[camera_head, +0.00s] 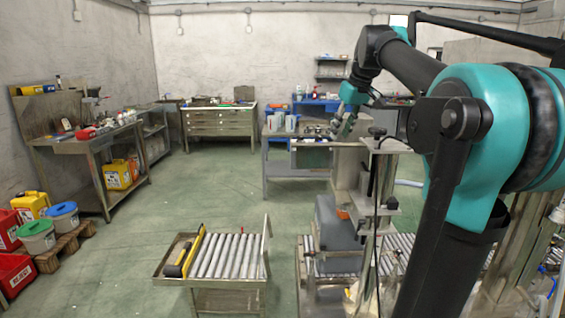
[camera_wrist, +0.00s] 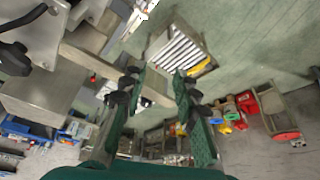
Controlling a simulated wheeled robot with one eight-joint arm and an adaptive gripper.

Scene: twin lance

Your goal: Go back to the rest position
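My gripper (camera_wrist: 160,84) shows in the wrist view as two dark fingers with green inner faces. The fingers stand apart with nothing held between them, so it is open and empty. In the head view my gripper (camera_head: 343,125) hangs at the end of my black and teal arm, right of the centre. It appears in front of the blue-grey workbench and beside the metal stand; the exact gap to them is hard to tell.
A metal stand (camera_head: 382,175) with a clamp rises below my arm. A roller cart (camera_head: 228,256) with a yellow and black tool on it stands at the front. Workbenches (camera_head: 90,145) line the left wall, with buckets and red crates near them. Green floor (camera_head: 195,180) is free in the middle.

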